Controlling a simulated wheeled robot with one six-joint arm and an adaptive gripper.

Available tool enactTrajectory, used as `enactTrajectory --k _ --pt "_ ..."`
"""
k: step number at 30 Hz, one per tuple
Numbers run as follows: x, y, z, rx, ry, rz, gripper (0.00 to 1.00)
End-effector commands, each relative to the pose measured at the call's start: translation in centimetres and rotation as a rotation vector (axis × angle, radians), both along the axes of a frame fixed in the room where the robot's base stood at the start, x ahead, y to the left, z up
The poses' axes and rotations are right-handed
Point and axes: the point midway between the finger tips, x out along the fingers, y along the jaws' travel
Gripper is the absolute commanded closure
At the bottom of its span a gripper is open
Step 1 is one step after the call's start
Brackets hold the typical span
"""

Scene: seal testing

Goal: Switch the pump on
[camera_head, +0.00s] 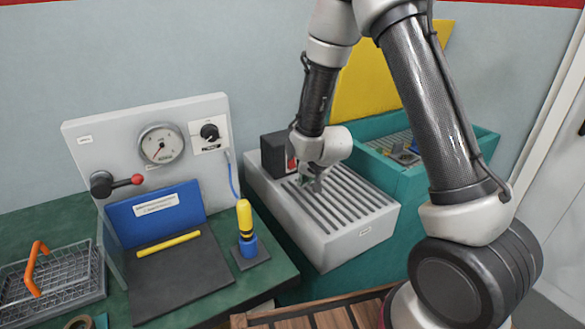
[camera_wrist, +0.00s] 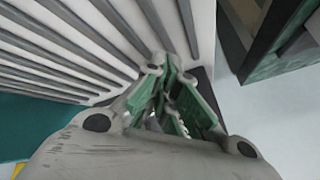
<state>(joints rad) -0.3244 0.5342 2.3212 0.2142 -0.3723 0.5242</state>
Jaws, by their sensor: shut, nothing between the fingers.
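My gripper (camera_head: 315,184) is shut and empty, pointing down over the ribbed top of a pale grey box (camera_head: 345,238). A black block (camera_head: 272,155) stands at the back left corner of that box, with a small red part (camera_head: 291,164) on its right side, close beside my gripper and partly hidden by it. I cannot tell whether the red part is a switch, or how it is set. In the wrist view the closed green-padded fingers (camera_wrist: 170,98) are over the end of the dark ribs (camera_wrist: 65,50). Contact cannot be judged.
A yellow-and-blue tool (camera_head: 246,225) stands upright on the green bench. A teal bin (camera_head: 405,180) adjoins the box on the right.

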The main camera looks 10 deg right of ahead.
Motion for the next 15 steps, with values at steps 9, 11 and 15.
enactTrajectory --k 9,11,15 --pt "3.3 1.1 -0.4 0.0 0.0 0.0 1.0" --pt "3.6 1.2 -0.5 0.001 0.0 -0.001 1.0" --pt "3.9 1.3 -0.5 0.0 0.001 -0.001 1.0"
